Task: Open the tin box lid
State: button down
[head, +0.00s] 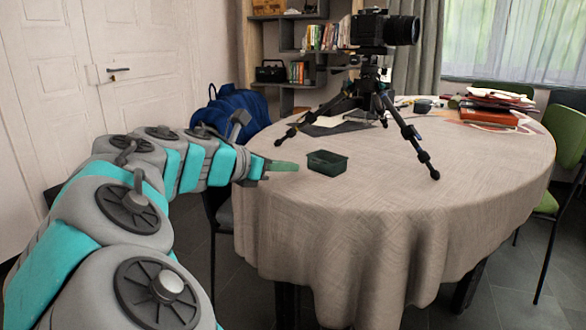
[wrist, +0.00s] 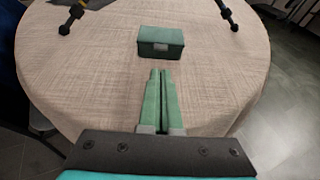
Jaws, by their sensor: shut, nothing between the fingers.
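The tin box (head: 327,164) is small and dark green and sits upright on the cloth-covered table. In the wrist view the tin box (wrist: 148,50) stands just beyond my fingertips, with a pale latch (wrist: 161,47) on the side facing me. Its lid (wrist: 162,34) looks down on the box in that view. My gripper (head: 296,167) has green fingers and is to the left of the box in the head view, apart from it. In the wrist view my gripper (wrist: 160,72) has its fingers together with nothing between them, pointing at the latch side.
A black tripod (head: 375,95) with a camera (head: 385,29) stands behind the box, its legs spread on both sides. Red folders and papers (head: 492,105) lie at the table's right back. The tablecloth (head: 290,225) is bare in front. Green chairs (head: 566,135) stand at right.

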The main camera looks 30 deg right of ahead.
aim_at(319, 166)
jog(key=x, duration=0.7)
jog(key=shift+w+d+f+b, duration=0.1)
jog(key=shift+d+b, duration=0.2)
jog(key=shift+r+y+p, duration=0.35)
jog(key=shift+y+p, duration=0.05)
jog(key=shift+p, duration=0.55)
